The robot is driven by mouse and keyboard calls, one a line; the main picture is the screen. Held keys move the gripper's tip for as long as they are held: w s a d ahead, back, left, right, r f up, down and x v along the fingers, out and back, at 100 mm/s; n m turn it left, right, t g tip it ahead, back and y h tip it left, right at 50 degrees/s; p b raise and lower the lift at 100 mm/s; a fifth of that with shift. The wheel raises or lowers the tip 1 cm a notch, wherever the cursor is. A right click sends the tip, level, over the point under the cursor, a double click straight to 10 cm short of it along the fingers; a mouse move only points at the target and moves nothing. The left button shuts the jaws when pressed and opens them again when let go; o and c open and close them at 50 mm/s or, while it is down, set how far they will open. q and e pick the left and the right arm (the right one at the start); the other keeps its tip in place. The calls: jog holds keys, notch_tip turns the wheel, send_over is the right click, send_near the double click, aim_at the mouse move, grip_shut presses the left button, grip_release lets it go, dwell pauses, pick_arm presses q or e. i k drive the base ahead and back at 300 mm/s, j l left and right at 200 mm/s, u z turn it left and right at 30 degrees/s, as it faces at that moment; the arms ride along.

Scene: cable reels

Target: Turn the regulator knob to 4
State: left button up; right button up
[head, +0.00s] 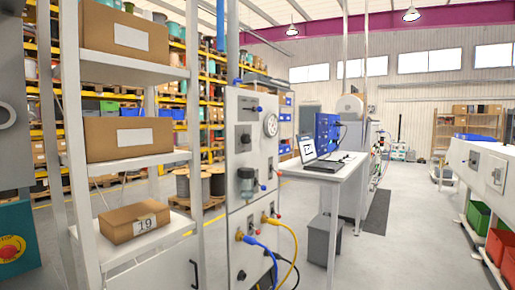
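A tall light-grey panel (233,130) stands just left of the middle of the head view, seen at an angle. A round white gauge (270,125) sits at its upper right. A small dark knob-like part (246,139) is left of and a little below the gauge. A grey-green regulator-like unit (246,181) is mounted lower down. I cannot tell for sure which part is the regulator knob, and no number setting is readable. Neither of my grippers is in view.
A shelf rack with cardboard boxes (130,139) stands close on the left. Blue and yellow hoses (263,246) hang from the panel's lower part. A white table with a laptop (315,148) stands to its right. Open grey floor (400,250) lies right of the table.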

aim_at(246, 138)
jog(key=i+l, duration=0.45)
jog(key=l, duration=0.15)
jog(key=i+l, duration=0.45)
jog(key=l, duration=0.1)
